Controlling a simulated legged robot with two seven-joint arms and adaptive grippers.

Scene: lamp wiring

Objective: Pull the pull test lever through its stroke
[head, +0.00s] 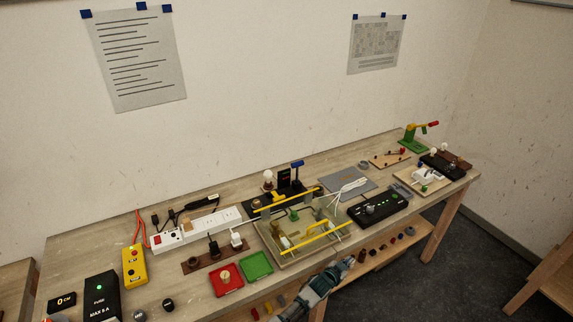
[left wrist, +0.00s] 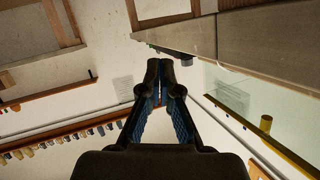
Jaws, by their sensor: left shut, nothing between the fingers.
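A green stand with a yellow arm and a red-ended handle (head: 432,124) is at the far right back of the bench; it looks like a lever, but I cannot tell for sure that it is the pull test lever. A black stand with a blue top (head: 297,165) is at the back middle. My left gripper (head: 346,264) is at the bench's front edge, well away from the green stand. In the left wrist view the left gripper's fingertips (left wrist: 159,66) meet, with nothing between them. My right gripper is not in view.
A tray with yellow bars (head: 285,258) stands mid-bench. Red (head: 226,290) and green (head: 257,266) trays, a power strip (head: 205,226) and a yellow box (head: 134,266) are left. A lower shelf (head: 350,282) holds small parts.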

